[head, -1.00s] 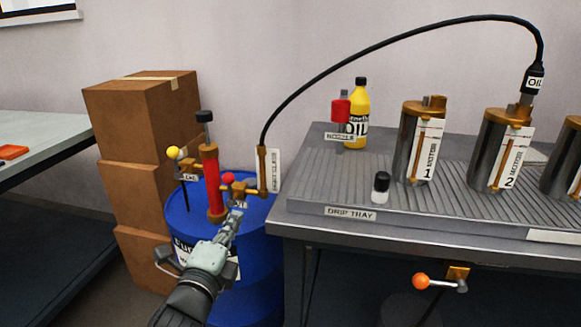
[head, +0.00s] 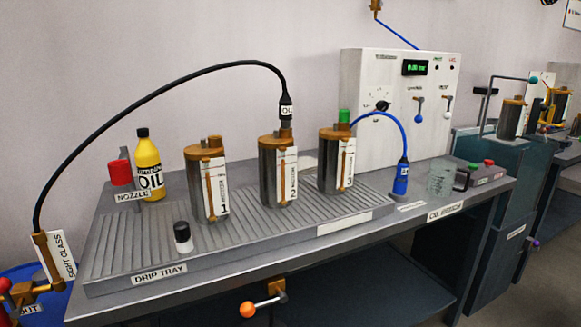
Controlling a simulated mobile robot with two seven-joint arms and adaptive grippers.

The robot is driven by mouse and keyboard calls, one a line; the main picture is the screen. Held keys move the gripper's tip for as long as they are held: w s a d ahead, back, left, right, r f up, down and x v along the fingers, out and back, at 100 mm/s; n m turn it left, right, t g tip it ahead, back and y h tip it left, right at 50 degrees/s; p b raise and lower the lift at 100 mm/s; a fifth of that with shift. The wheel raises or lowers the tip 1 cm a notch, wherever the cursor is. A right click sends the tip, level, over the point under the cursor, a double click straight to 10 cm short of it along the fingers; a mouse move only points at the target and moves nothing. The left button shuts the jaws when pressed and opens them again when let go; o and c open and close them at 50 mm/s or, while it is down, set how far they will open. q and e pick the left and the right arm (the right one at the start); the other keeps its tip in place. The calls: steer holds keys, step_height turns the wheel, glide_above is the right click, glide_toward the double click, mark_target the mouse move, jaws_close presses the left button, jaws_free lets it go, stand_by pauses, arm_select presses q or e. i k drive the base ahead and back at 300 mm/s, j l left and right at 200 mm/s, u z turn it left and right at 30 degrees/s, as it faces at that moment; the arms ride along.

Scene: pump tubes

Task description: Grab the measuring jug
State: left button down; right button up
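A clear glass vessel, which looks like the measuring jug (head: 441,178), stands upright near the right end of the bench top (head: 413,197) in the head view. It is see-through, with dark markings on its side. Neither of my grippers is in view, so I cannot see where they are relative to the jug.
Left of the jug are a blue nozzle (head: 400,178) on a blue hose and a white control panel (head: 388,75) behind. A red and green button box (head: 482,174) is right.

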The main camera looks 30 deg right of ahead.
mark_target(442, 172)
steer(key=z, duration=1.75)
steer(key=i+l+z, duration=0.15)
steer(key=l, duration=0.25)
steer(key=i+l+z, duration=0.1)
steer(key=i+l, duration=0.15)
steer(key=l, duration=0.15)
steer(key=i+l+z, duration=0.15)
steer(key=l, duration=0.25)
steer(key=i, duration=0.1)
